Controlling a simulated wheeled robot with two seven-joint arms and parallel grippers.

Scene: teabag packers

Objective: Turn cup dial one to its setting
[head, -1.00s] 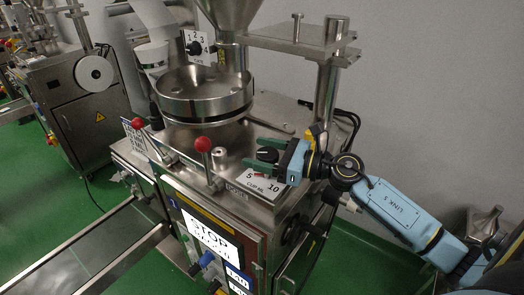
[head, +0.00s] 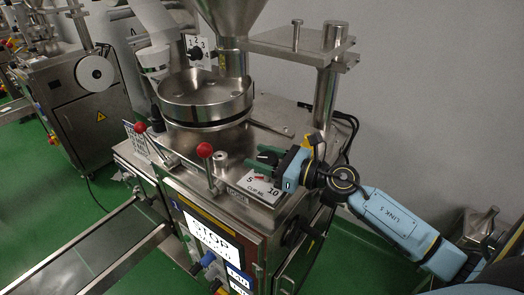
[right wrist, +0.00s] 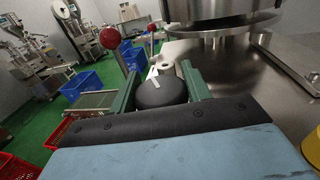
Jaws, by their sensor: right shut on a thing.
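The cup dial is a round black knob with a white mark, seen between the fingers in the right wrist view (right wrist: 162,95). It stands on a white plate (head: 262,190) marked 5, 10 and CUP ML on the machine's steel top; in the head view the gripper mostly hides it. My right gripper (head: 268,158) comes in from the right with green fingers. They are closed on the knob's two sides, one finger on each side in the right wrist view (right wrist: 160,88). My left gripper is not in view.
A red-ball lever (head: 204,150) stands just left of the plate, with another (head: 140,127) farther left. A round steel bowl (head: 205,95) and a steel post (head: 325,95) rise behind. A second numbered dial (head: 197,50) is above the bowl.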

